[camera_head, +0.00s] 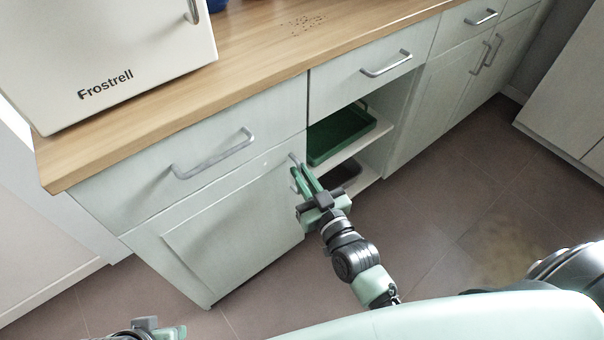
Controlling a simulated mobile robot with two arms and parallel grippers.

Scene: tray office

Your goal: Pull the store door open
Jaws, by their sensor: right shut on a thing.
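The store door appears to be the pale grey-green lower cabinet door (235,225) with a recessed panel, left of the open shelves. Its upright metal handle (292,161) is near the door's upper right corner. My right gripper (300,178) is at this handle, its green fingers shut on it and hiding its lower part. The door looks flush or nearly flush with the cabinet front; I cannot tell if there is a small gap. My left gripper (150,331) is cut off at the bottom edge, away from the door, and its fingers cannot be made out.
A green tray (340,135) lies on the open shelf to the right. A white Frostrell appliance (110,50) stands on the wooden counter (260,60). The tiled floor (270,305) before the door is clear apart from my arms.

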